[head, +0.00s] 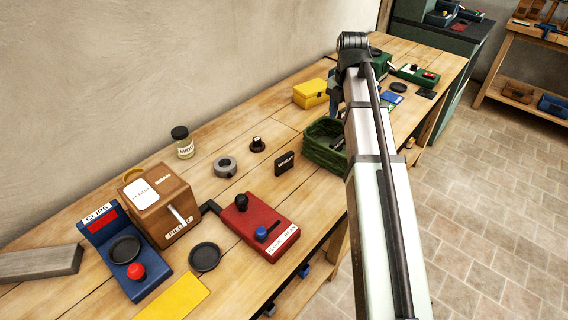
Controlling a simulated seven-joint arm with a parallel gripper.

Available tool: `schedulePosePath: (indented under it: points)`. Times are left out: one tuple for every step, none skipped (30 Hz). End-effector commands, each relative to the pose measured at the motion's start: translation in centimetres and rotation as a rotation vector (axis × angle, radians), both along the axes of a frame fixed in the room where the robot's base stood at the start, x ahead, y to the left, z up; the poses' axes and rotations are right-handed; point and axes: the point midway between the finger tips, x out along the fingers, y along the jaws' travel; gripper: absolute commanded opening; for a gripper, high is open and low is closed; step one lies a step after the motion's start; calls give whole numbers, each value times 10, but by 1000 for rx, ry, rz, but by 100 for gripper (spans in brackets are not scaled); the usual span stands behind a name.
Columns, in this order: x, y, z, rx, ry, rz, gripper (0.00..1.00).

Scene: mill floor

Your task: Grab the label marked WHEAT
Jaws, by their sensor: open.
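The label marked WHEAT (285,163) is a small dark plate with pale lettering. It stands tilted on the wooden bench, between the grey ring and the green crate, with nothing touching it. My arm rises from the bottom right and crosses the bench to the right of the label. Its upper end is at the back, and a blue-grey part shows just left of it. I cannot make out my gripper's fingers, which seem hidden behind the arm.
Near the label are a green crate (320,156), grey ring (225,167), black knob (257,145), red box with levers (262,228) and labelled jar (183,143). A brown box (158,205), blue device (122,256) and yellow box (310,94) also stand on the bench.

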Motion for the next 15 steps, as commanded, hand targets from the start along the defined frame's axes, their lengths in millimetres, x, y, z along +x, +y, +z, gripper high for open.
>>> schedulePosePath:
  points:
    - [0,0,0,0,0,0,46]
    - [0,0,0,0,0,0,46]
    - [0,0,0,0,0,0,46]
    - [0,0,0,0,0,0,46]
    - [0,0,0,0,0,0,46]
    - [0,0,0,0,0,0,46]
    - [0,0,0,0,0,0,46]
    - [0,0,0,0,0,0,46]
    - [0,1,0,0,0,1,46]
    - [0,2,0,0,0,4,46]
    - [0,5,0,0,0,7,46]
    - [1,10,0,0,0,15,46]
    - [1,15,0,0,0,24,46]
    - [1,22,0,1,-1,34,46]
    - [1,33,1,0,-1,51,46]
